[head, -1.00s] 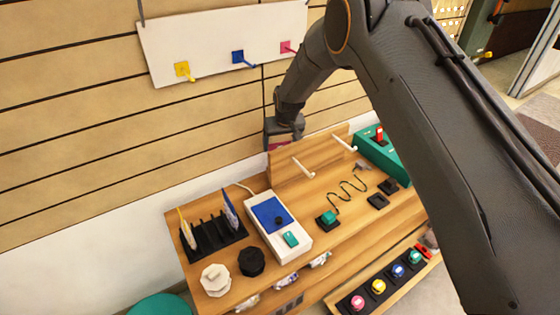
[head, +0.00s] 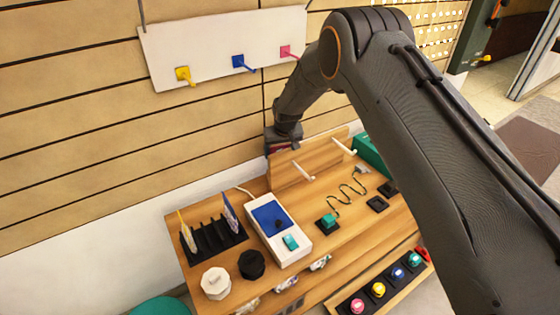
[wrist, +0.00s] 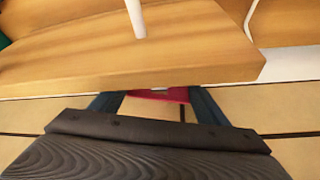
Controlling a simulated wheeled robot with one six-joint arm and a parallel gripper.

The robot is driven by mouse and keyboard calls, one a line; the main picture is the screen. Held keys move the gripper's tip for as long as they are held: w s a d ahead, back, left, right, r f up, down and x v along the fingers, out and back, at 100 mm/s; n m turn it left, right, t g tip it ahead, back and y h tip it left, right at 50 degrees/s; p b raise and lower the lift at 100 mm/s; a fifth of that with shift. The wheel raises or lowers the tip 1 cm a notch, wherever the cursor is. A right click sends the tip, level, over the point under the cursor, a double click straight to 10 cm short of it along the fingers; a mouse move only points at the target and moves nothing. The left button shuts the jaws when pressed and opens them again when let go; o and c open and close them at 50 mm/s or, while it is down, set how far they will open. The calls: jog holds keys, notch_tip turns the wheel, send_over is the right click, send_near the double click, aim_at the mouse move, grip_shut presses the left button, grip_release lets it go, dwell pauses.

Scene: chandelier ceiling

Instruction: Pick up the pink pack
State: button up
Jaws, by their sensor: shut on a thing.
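My gripper (wrist: 158,100) is shut on the pink pack (wrist: 172,94), of which only a small pink-red strip shows between the fingers in the wrist view. In the head view my gripper (head: 283,143) is at the back of the wooden table, beside the left end of the upright wooden board. Only a thin dark reddish sliver of the pack shows there, under the gripper. The rest of the pack is hidden by the gripper and the board.
The upright board (head: 300,162) carries white pegs (head: 303,171). A white box with a blue panel (head: 275,222), a black slotted rack (head: 214,238) and round knobs (head: 251,265) stand on the table. A white hook panel (head: 215,45) hangs on the slatted wall.

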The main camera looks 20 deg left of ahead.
notch_tip(320, 180, up, 18)
jog(key=b, duration=0.4)
dwell(0.3)
dwell(0.4)
jog(key=d+r+m+p, duration=0.1)
jog(key=d+r+p, duration=0.2)
jog(key=d, duration=0.8)
jog(key=s+d+r+n+y+p, duration=0.1)
jog(key=s+r+n+p, duration=0.15)
jog(key=r+p, duration=0.55)
jog(key=s+d+r+n+p, duration=0.2)
jog(key=s+r+p, duration=0.1)
jog(key=r+p, duration=0.5)
jog(key=shift+g, duration=0.4)
jog(key=shift+w+a+f+b, duration=0.2)
jog(key=shift+w+a, duration=0.8)
jog(key=shift+a, duration=0.25)
jog(key=shift+w+a+f+b, duration=0.2)
jog(key=shift+w+a, duration=0.75)
jog(key=shift+a, duration=0.3)
jog(key=shift+w+a+f+b, duration=0.2)
jog(key=shift+w+a, duration=0.8)
jog(key=shift+a, duration=0.25)
jog(key=shift+w+a+f+b, duration=0.35)
jog(key=shift+a+f+b, duration=0.1)
jog(key=shift+b, duration=0.4)
